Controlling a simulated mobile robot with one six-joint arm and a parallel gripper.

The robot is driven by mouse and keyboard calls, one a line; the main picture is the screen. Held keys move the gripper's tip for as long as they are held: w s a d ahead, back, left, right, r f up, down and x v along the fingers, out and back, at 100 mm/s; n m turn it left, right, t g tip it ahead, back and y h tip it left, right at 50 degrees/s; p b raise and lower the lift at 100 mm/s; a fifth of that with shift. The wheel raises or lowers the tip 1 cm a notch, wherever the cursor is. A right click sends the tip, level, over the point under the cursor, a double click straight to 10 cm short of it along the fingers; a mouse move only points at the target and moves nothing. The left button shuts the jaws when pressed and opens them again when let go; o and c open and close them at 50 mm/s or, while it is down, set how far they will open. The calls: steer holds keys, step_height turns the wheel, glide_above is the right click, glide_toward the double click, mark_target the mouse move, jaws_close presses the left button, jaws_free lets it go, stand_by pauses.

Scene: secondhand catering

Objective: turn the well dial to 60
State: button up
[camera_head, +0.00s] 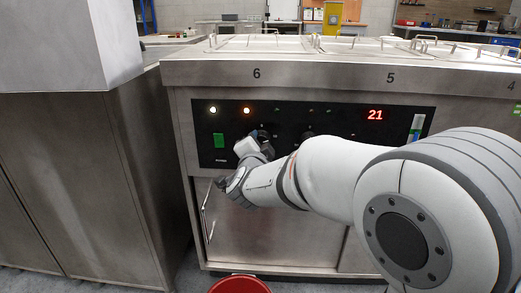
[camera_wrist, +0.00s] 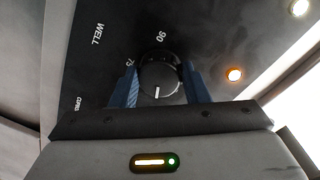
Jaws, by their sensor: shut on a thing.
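The well dial (camera_wrist: 159,72) is a round black knob on the black control panel (camera_head: 345,120), under the word WELL in the wrist view. My gripper (camera_wrist: 160,82) is shut on the well dial, one blue finger on each side of it. The dial's white line points toward the bottom of the wrist picture. The printed 75 and 90 show beside the dial; the marks nearer the line are hidden by my gripper. In the head view my gripper (camera_head: 261,140) is at the panel's left part and covers most of the dial.
A red display (camera_head: 375,115) reads 21. A white lamp (camera_head: 213,110) and an orange lamp (camera_head: 246,110) are lit above a green switch (camera_head: 218,140). A steel cabinet (camera_head: 80,180) stands close on the left. A red bucket (camera_head: 240,284) is on the floor.

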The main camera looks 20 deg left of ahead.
steer(key=shift+m, duration=1)
steer(key=o, duration=1)
steer(key=shift+c, duration=0.2)
steer(key=shift+s, duration=0.1)
steer(key=p+v, duration=0.2)
steer(key=v, duration=0.5)
steer(key=shift+s+d, duration=0.2)
steer(key=shift+s, duration=0.1)
